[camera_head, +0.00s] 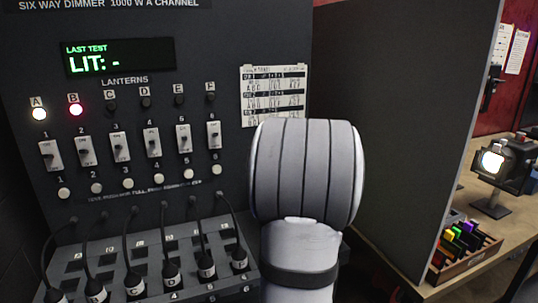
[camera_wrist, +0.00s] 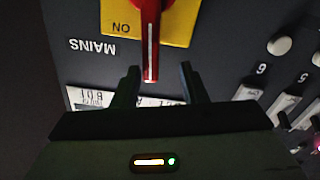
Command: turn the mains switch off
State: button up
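The mains switch is a red rotary handle (camera_wrist: 150,45) with a white line, on a yellow plate (camera_wrist: 183,28) in the wrist view. That view is upside down to the lettering. The handle points down in the picture, and the word ON is beside it on the left. My gripper (camera_wrist: 160,72) is open, with one finger on each side of the handle's tip and gaps visible. I cannot tell how deep the fingers reach. In the head view my arm hides the switch and gripper.
The dimmer panel (camera_head: 215,60) has several rockers and round buttons, with lamps A (camera_head: 39,114) and B (camera_head: 75,110) lit. Its display (camera_head: 118,57) reads "LIT: -". Cables (camera_head: 165,235) hang below. A dark partition (camera_head: 400,110) stands right, then a bench with a lantern (camera_head: 495,161).

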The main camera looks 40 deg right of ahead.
jog(key=shift+v, duration=2.35)
